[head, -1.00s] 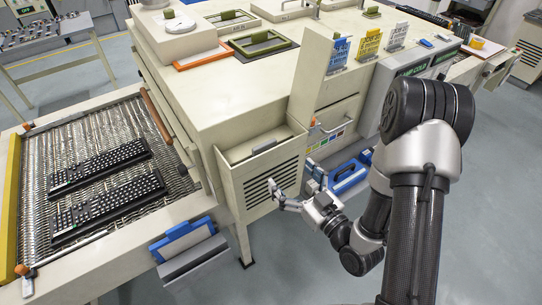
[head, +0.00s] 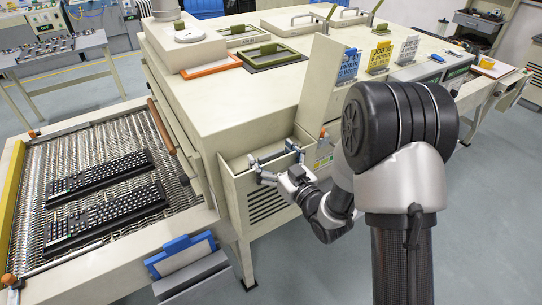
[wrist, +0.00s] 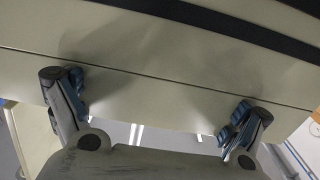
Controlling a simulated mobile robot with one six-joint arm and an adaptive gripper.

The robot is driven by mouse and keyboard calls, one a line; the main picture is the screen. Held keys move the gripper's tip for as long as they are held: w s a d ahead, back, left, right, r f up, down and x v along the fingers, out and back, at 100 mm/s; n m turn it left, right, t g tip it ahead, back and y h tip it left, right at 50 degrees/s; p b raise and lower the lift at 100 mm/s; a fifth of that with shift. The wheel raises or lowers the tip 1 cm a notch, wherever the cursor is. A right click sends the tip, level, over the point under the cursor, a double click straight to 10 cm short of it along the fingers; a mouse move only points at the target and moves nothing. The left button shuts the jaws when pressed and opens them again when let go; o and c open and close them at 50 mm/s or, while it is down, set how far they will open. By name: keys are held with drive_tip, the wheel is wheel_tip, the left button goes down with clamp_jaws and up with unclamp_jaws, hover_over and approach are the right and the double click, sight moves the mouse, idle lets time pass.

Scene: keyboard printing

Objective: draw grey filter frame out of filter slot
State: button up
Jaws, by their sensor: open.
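The filter slot (head: 232,172) is the open-topped beige housing with a louvred front on the machine's near side. Its flap (head: 320,80) stands upright. My gripper (head: 272,155) is open at the top of the slot, its two fingers spread along the slot's length. In the wrist view the fingers (wrist: 155,100) are wide apart in front of a beige panel, with nothing clearly held between them. The grey filter frame is not clearly visible now; my gripper covers the part of the slot where its grey handle showed earlier.
A blue-edged filter frame (head: 182,255) stands in a holder below the conveyor (head: 100,150), which carries two black keyboards. The floor (head: 290,262) in front is clear.

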drive_tip(key=shift+w+a, duration=0.1)
drive_tip(key=shift+w, duration=0.05)
drive_tip(key=c, duration=1.6)
wheel_tip(320, 180, up, 24)
drive_tip(key=p, duration=1.3)
drive_tip(key=shift+f, duration=0.15)
idle(2.5)
drive_tip(key=shift+r+p, duration=1.1)
drive_tip(key=shift+r, duration=0.85)
